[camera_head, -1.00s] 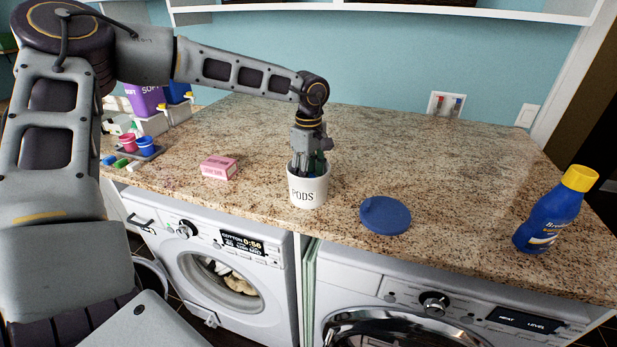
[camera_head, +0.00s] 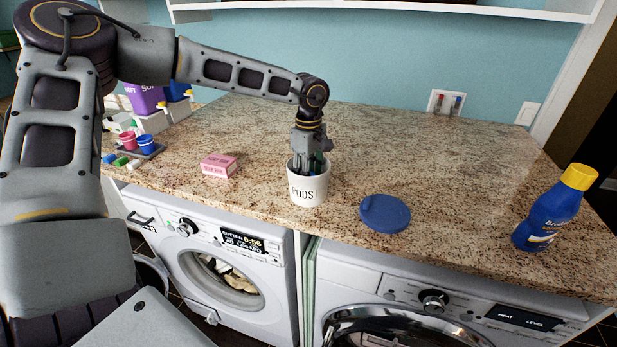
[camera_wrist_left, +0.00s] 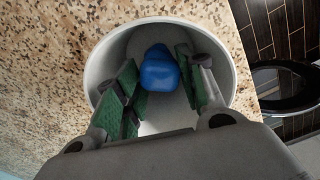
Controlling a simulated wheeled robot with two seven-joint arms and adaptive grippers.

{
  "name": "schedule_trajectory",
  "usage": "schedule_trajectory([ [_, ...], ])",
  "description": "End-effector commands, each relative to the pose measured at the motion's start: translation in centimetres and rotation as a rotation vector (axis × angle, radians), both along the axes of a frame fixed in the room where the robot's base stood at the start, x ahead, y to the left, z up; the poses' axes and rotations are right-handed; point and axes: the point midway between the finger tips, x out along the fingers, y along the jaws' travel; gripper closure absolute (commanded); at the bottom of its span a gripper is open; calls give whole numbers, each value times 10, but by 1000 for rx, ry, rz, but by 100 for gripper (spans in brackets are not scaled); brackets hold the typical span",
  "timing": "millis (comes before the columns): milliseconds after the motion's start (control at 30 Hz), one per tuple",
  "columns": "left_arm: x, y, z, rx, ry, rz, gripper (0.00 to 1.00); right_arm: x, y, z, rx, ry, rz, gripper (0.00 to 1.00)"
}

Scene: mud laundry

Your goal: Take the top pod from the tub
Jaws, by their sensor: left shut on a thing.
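The white tub (camera_head: 307,190) lettered PODS stands on the counter, its mouth open. My left gripper (camera_head: 309,163) reaches down from above into it, fingers inside the rim. In the left wrist view, a blue pod (camera_wrist_left: 159,70) lies between the green-padded fingers (camera_wrist_left: 160,84), which are shut on it within the tub's grey-white wall (camera_wrist_left: 101,62). Any pods beneath it are hidden. A round blue lid (camera_head: 385,213) lies flat on the counter to the right of the tub. My right gripper is not in view.
A pink box (camera_head: 218,166) sits left of the tub. A blue bottle with a yellow cap (camera_head: 553,210) stands at the right front. A tray with small cups (camera_head: 146,150) is at the far left. The back middle of the counter is clear.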

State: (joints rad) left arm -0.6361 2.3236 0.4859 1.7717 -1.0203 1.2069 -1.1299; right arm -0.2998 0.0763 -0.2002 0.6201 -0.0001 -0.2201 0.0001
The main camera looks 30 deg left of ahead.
Motion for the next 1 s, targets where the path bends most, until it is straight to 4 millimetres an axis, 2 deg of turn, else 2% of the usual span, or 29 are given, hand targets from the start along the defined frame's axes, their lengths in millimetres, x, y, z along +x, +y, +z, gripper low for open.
schedule_trajectory([
  [267, 0, 0, 4, 0, -2, 0, 76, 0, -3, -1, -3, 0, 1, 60],
  [467, 1, 0, 19, 1, -3, 0, 76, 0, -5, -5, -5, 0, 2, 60],
  [1000, 0, 0, 91, 2, -2, 0, 76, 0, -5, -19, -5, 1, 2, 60],
])
